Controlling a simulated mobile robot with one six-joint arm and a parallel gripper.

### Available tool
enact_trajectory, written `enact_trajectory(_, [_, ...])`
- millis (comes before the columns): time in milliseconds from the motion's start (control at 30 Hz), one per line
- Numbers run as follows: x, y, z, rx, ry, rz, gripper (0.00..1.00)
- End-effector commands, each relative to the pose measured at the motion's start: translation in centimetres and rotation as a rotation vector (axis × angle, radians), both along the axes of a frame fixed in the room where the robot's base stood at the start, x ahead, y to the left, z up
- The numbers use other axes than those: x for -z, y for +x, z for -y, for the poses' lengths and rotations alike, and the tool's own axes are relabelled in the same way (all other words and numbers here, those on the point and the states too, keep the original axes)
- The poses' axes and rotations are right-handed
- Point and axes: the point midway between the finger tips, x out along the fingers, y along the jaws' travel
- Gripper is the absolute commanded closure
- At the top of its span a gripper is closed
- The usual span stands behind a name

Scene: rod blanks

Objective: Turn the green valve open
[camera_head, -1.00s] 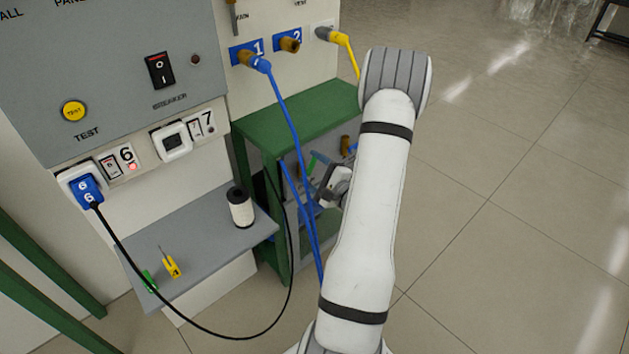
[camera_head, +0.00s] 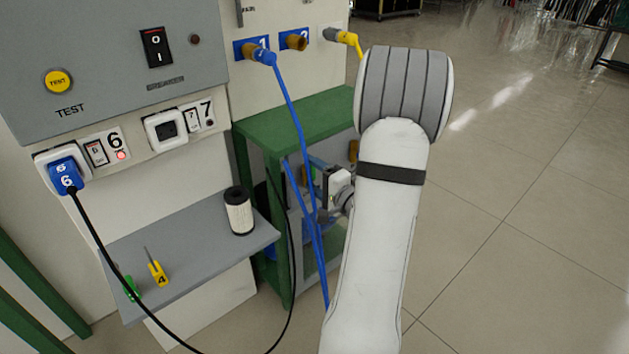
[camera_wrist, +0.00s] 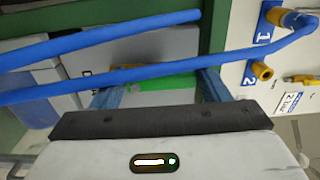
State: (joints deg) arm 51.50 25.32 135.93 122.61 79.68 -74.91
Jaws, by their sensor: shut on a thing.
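The green valve's handle shows as a green bar (camera_wrist: 165,83) in the wrist view, between the two bluish fingers of my gripper (camera_wrist: 160,88). My gripper is shut on this green handle. In the head view my gripper (camera_head: 318,185) is inside the open side of the green bench, behind the blue hoses and partly hidden by my arm. The valve's body and the full angle of its handle cannot be made out.
Two blue hoses (camera_head: 290,120) run down close in front of my gripper; one joins port 1 (camera_head: 258,52). The green bench top (camera_head: 295,118) lies above. Open floor (camera_head: 530,200) lies right.

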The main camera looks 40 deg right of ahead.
Motion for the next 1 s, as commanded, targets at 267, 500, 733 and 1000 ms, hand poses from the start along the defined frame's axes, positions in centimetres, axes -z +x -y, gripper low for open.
enact_trajectory(267, [0.11, 0.0, -0.22, -0.006, -0.004, -0.003, 0.54])
enact_trajectory(500, [0.11, 0.0, -0.17, -0.004, -0.004, -0.003, 0.21])
enact_trajectory(733, [0.05, -0.01, -0.08, -0.002, -0.004, -0.002, 0.09])
enact_trajectory(1000, [-0.03, -0.96, 0.16, 0.003, -0.004, -0.002, 0.09])
